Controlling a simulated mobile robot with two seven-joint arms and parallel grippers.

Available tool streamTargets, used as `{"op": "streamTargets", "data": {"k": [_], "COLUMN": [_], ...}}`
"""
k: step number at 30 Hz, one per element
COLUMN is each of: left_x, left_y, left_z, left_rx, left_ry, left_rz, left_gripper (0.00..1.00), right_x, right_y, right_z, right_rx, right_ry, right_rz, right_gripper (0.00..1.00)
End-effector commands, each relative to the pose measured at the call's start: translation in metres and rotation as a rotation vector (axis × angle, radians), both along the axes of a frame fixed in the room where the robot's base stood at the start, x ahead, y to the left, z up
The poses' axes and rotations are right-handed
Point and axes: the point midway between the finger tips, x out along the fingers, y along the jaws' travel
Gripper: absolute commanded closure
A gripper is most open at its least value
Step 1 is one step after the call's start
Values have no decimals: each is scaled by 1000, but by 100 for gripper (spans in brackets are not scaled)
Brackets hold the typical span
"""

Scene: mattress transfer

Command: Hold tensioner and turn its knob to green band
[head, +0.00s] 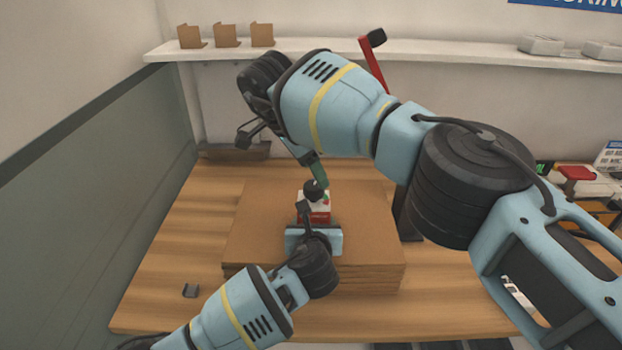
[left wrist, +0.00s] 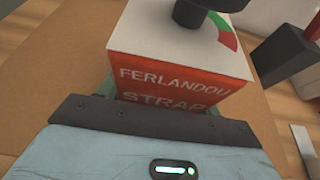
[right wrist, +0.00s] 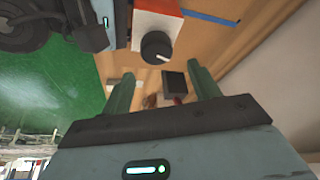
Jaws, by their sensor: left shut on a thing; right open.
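The tensioner (head: 318,216) is a small box with a red front and white top, standing on the cardboard stack. In the left wrist view, its red front (left wrist: 170,86) reads "FERLANDOU STRAP". Its black knob (left wrist: 195,12) sits beside a dial (left wrist: 223,30) with green and red bands. My left gripper (head: 313,228) is shut on the tensioner's lower body; its fingers are mostly hidden. My right gripper (right wrist: 160,73) is open and empty. In the right wrist view the knob (right wrist: 156,47), with a white pointer mark, lies just beyond its fingertips, apart from them. The pointer's band is unclear.
The tensioner rests on a stack of flat cardboard (head: 258,225) on a wooden table (head: 170,240). A red post with a black end (head: 374,62) rises behind my right arm. A shelf (head: 330,49) runs along the back wall.

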Motion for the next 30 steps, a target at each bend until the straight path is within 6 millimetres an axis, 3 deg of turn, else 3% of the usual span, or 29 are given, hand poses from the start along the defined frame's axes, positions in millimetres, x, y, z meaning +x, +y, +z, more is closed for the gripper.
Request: {"op": "streamTargets", "data": {"k": [1,6,12,30], "left_x": [1,1,1,1], "left_y": [0,0,0,0], "left_z": [4,4,4,4], "left_rx": [-2,-2,-2,-2], "left_ry": [-8,-8,-7,-7], "left_rz": [-1,-1,-1,-1], "left_gripper": [92,92,92,92], "right_x": [0,0,0,-2], "right_y": [0,1,1,1], "right_z": [13,40,58,52], "right_rx": [0,1,0,42], "right_ry": [-5,-4,-1,-23], "right_rz": [-1,1,0,-76], "right_gripper": [39,39,39,39]}}
